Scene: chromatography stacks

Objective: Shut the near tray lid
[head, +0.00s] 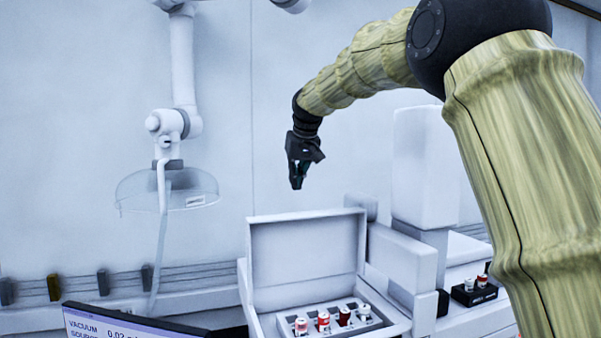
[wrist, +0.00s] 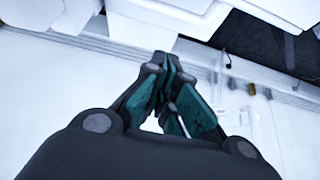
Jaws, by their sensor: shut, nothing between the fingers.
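The near tray lid (head: 306,257) is a pale grey panel standing open, nearly upright, at the back of its tray (head: 391,327). Several small vials with red, dark and white parts (head: 323,320) stand in the tray in front of the lid. My gripper (head: 297,184) is above the lid, apart from it, pointing down with its dark fingers together and empty. In the wrist view my gripper (wrist: 168,85) shows its teal finger pads close together. The tray's front side is cut off by the bottom of the head view.
A monitor (head: 125,325) stands at the lower left. White instrument blocks (head: 420,165) stand right of the lid. A black holder with vials (head: 474,293) is further right. A white jointed fixture with a clear hood (head: 166,188) hangs at left. The space around my gripper looks clear.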

